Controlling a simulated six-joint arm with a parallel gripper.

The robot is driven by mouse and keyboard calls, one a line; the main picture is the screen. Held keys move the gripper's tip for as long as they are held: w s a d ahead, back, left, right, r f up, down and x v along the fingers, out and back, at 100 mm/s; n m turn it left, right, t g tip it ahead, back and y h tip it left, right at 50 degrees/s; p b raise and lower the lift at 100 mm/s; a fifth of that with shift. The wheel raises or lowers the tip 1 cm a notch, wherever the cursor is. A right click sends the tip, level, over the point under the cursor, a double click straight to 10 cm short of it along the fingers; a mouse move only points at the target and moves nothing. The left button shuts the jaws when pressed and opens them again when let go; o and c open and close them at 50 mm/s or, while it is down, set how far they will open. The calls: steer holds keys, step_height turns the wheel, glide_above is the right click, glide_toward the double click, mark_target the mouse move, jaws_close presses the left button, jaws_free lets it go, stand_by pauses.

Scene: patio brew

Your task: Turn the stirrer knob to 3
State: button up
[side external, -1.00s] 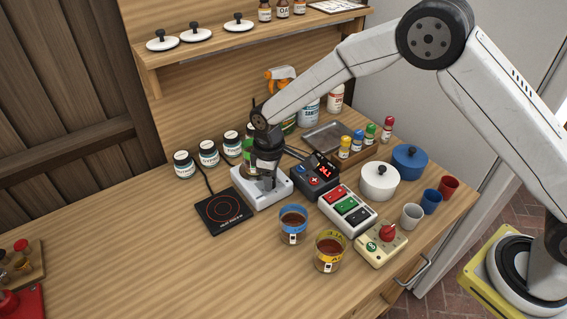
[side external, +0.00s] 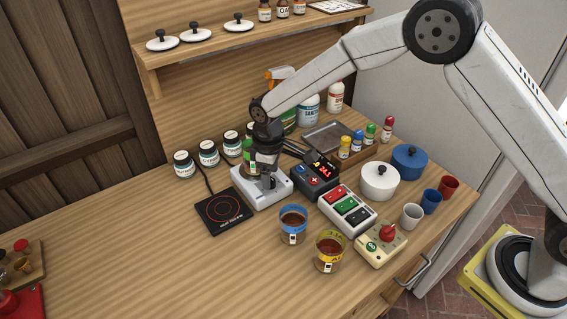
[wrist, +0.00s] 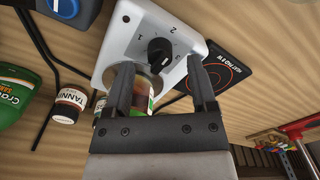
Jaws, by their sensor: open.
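The stirrer (side external: 254,196) is a pale grey-white box at the middle of the table. In the wrist view its top (wrist: 120,42) carries a black knob (wrist: 158,52) with the printed numbers 1, 2 and 3 around it. A white mark shows on the knob; which number it points to is not clear. My gripper (side external: 268,186) is over the stirrer, pointing down. In the wrist view my gripper (wrist: 160,68) is open, its fingers either side of the knob's near side. I cannot tell whether they touch it. A glass jar (wrist: 139,90) shows between the fingers and partly hides the stirrer.
A black hot plate (side external: 223,210) lies left of the stirrer. A dark box with a red display (side external: 318,178) stands close on its right. Two cups of brown liquid (side external: 293,225) stand in front. Several jars (side external: 208,154) stand behind.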

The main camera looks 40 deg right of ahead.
steer(key=shift+r, duration=3.05)
step_height(320, 180, up, 5)
steer(key=shift+f+n, duration=2.55)
steer(key=shift+f, duration=0.7)
steer(key=shift+f+n, duration=2.55)
steer(key=shift+f, duration=0.65)
jaws_close()
